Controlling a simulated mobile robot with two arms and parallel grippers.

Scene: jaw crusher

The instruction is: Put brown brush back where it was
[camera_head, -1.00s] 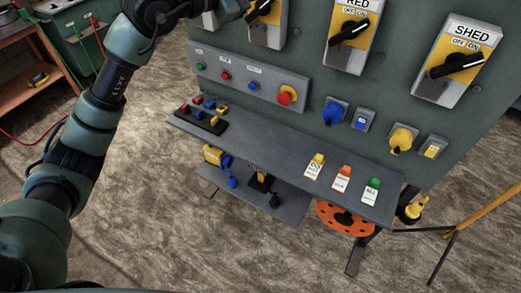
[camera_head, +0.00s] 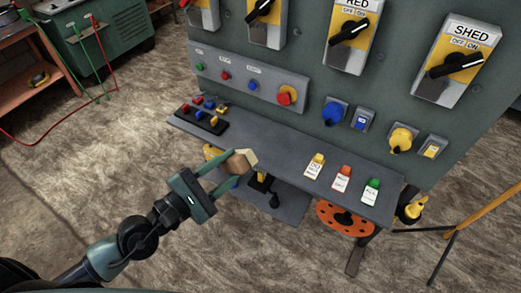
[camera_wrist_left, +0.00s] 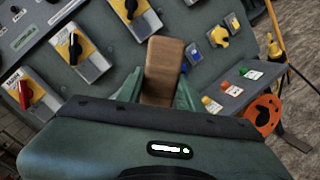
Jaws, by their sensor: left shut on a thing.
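The brown brush (camera_head: 239,163) has a brown wooden body with a pale edge facing the panel. My left gripper (camera_head: 228,174) is shut on it and holds it near the front edge of the grey shelf (camera_head: 265,147), left of the small bottles. In the left wrist view the brush's brown wooden body (camera_wrist_left: 163,68) stands up between the fingers of my left gripper (camera_wrist_left: 160,92). The fingers hide part of the brush. My right gripper is not in view.
A lower shelf (camera_head: 285,206) sits beneath. The shelf's middle is bare. An orange disc (camera_head: 342,219) hangs below right.

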